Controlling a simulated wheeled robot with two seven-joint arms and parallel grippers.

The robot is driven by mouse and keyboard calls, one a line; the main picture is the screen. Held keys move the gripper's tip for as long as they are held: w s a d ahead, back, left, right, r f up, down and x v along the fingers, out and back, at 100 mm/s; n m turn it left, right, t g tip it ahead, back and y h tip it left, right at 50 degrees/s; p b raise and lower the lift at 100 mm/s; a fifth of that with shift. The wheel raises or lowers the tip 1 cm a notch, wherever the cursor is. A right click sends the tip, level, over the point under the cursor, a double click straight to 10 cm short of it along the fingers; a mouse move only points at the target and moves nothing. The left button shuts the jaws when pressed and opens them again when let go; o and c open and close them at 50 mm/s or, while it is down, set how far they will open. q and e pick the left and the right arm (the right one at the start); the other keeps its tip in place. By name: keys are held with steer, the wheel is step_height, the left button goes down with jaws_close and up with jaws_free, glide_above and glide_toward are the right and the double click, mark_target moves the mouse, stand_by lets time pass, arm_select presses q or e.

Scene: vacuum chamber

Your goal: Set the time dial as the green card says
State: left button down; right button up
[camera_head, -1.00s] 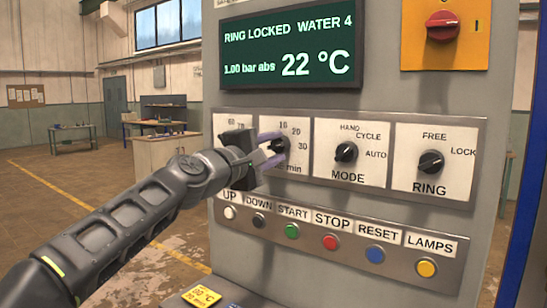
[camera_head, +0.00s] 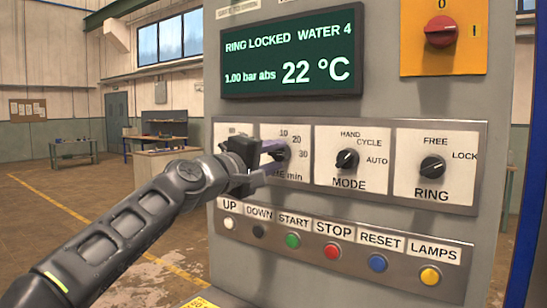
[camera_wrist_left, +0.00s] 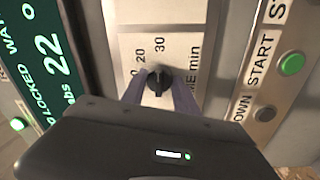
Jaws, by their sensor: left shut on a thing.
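The black time dial (camera_head: 282,153) sits on its white plate, with 10, 20 and 30 printed around it. My left gripper (camera_head: 270,159) comes in from the left and is shut on the dial with its purple fingers. The wrist view shows the dial knob (camera_wrist_left: 158,78) between the two fingers (camera_wrist_left: 158,90), with 20 and 30 above it. Which mark the knob points to cannot be told. My gripper hides part of the time plate and the dial to its left. No green card is in view. My right gripper is not in view.
The mode dial (camera_head: 347,160) and ring dial (camera_head: 432,168) are to the right. A row of buttons, including the green START button (camera_head: 292,240), runs below. The dark display (camera_head: 291,55) above reads RING LOCKED, WATER 4, 22 °C. A yellow card edge (camera_head: 200,303) shows at the bottom.

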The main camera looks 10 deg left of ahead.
arm_select(q)
steer(key=c, duration=0.9)
jaws_free()
steer(key=shift+c, duration=0.2)
steer(key=shift+s, duration=0.1)
steer(key=shift+s+a+f, duration=0.15)
steer(key=shift+s, duration=0.05)
steer(key=b+v, duration=0.3)
steer(key=v, duration=0.4)
steer(key=shift+s, duration=0.1)
